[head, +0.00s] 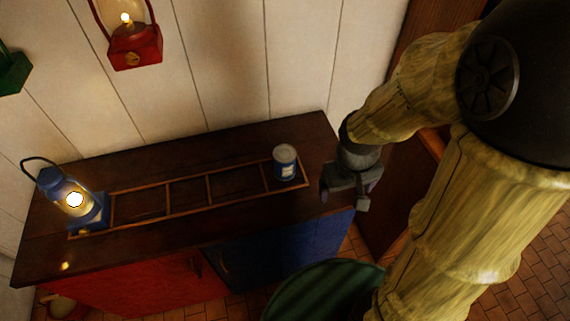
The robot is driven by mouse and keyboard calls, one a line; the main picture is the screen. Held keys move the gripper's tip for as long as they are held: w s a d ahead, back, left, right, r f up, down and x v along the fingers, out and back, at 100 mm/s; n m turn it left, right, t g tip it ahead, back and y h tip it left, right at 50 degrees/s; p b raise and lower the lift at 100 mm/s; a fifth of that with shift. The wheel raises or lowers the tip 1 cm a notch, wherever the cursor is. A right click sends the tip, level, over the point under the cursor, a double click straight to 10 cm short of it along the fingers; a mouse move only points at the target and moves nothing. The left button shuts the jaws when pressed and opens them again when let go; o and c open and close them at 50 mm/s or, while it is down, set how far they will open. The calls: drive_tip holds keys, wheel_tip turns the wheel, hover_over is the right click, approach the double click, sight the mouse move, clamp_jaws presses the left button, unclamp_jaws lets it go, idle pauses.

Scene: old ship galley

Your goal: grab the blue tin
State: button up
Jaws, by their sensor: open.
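The blue tin (284,163) has a pale label and stands upright on the dark wooden counter. It is in the rightmost part of a low wooden divider frame (188,192), near the counter's right end. My gripper (346,201) is to the right of the tin and nearer to me, by the counter's right edge. Its fingers are open, apart from the tin, and hold nothing that I can see.
A lit blue lantern (72,200) stands at the left end of the counter (130,170). A red lantern (136,50) hangs at the back wall. A green rounded thing (325,292) is in front of the cabinets. The frame's middle compartments are empty.

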sight(276, 161)
drive_tip(key=a+f+n+g+h+b, duration=0.25)
drive_tip(key=f+n+h, duration=0.25)
drive_tip(key=f+n, duration=0.25)
drive_tip(key=w+a+f+n+t+h+b, duration=0.1)
drive_tip(key=w+a+n+t+h, duration=0.1)
drive_tip(key=a+n+t, duration=0.1)
drive_tip(key=w+a+f+n+t+h+b, duration=0.1)
drive_tip(key=w+a+n+t+h+b, duration=0.1)
drive_tip(key=a+n+t, duration=0.2)
drive_tip(key=w+a+f+n+t+h+b, duration=0.2)
drive_tip(key=a+n+t, duration=0.1)
drive_tip(key=a+n, duration=0.2)
drive_tip(key=shift+w+a+n+t+h, duration=0.15)
drive_tip(key=shift+w+n+t+h, duration=0.15)
drive_tip(key=shift+n, duration=0.65)
drive_tip(key=a+n+t, duration=0.1)
drive_tip(key=a+t, duration=0.1)
drive_tip(key=a, duration=0.1)
drive_tip(key=a+n+t+y, duration=0.1)
drive_tip(key=a+n+t, duration=0.1)
drive_tip(key=a+n+t+y+b, duration=0.1)
drive_tip(key=a+n+t, duration=0.1)
drive_tip(key=a, duration=0.1)
drive_tip(key=shift+a+f, duration=0.1)
drive_tip(key=shift+a, duration=0.2)
drive_tip(key=shift+w+d, duration=0.1)
drive_tip(key=p+x, duration=0.1)
drive_tip(key=x, duration=1.1)
drive_tip(key=shift+d+f, duration=0.1)
drive_tip(key=shift+w, duration=0.1)
